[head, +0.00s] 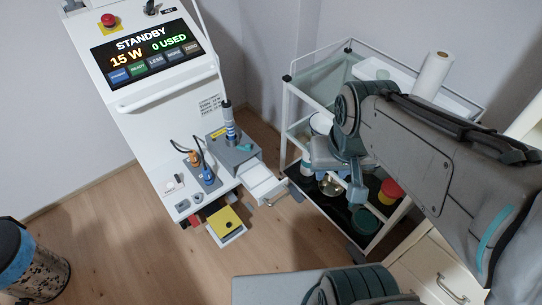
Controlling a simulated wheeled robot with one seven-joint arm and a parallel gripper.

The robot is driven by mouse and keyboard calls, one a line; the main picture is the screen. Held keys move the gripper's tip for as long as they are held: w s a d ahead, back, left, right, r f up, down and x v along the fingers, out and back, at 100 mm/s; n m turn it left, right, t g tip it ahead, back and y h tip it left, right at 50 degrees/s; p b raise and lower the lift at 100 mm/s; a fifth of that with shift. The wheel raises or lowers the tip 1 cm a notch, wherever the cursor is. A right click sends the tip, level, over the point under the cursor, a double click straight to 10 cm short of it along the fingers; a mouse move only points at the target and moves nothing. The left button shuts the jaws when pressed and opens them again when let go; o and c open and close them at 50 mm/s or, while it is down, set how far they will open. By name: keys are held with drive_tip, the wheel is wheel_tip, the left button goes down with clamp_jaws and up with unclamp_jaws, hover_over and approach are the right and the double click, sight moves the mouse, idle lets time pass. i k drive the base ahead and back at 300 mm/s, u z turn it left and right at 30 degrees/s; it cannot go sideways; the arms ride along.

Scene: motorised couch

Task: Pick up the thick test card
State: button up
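I cannot make out the thick test card for certain in the head view. A yellow-topped flat piece with a dark round spot (229,223) sits low at the front of the white machine, but I cannot tell whether it is the card. My gripper (356,190) hangs down in front of the trolley, right of the machine. Its fingers are small and partly hidden, so I cannot tell whether it is open or holds anything.
The white machine (150,105) has a lit screen reading STANDBY (146,53). A white drawer-like box (263,186) juts out from it. The trolley (284,115) carries a paper roll (433,75) and several containers. A speckled bin (30,262) stands at left. Wooden floor (130,240) is clear between.

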sight(172, 185)
drive_tip(key=u, duration=1.55)
drive_tip(key=k, duration=0.9)
drive_tip(key=u, duration=0.85)
drive_tip(key=i, duration=1.55)
drive_tip(key=z, duration=1.55)
drive_tip(key=i, duration=0.75)
drive_tip(key=z, duration=0.85)
